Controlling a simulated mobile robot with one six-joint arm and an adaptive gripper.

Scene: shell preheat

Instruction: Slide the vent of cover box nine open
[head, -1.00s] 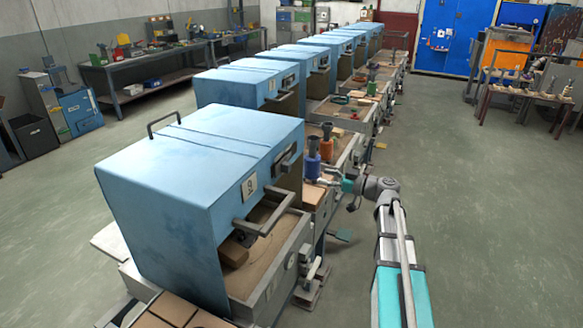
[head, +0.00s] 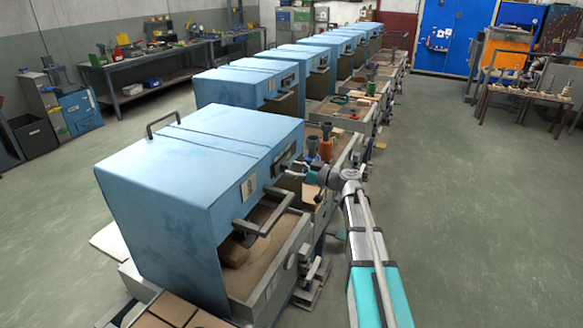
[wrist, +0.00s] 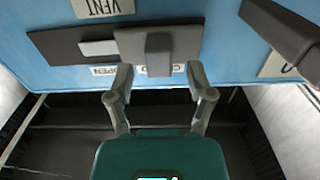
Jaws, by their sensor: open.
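Cover box nine (head: 165,190) is the nearest blue box; its number plate (head: 249,187) is on the front face. In the wrist view its vent is a dark frame (wrist: 60,43) with a sliding plate (wrist: 128,42) and a protruding knob (wrist: 158,55). The plate sits at the right end, away from the OPEN label (wrist: 103,71). An upside-down VENT label (wrist: 103,6) is at the top. My gripper (wrist: 160,78) is open, its fingertips on either side of the knob's lower end and apart from it. Contact cannot be told. In the head view my gripper (head: 290,171) is at the vent.
A grey handle bar (head: 266,212) juts from the cover front; it also shows at upper right in the wrist view (wrist: 280,30). Below the cover is a sand-coloured tray (head: 262,250). Blue and orange bottles (head: 326,145) stand behind my gripper. The floor at right is clear.

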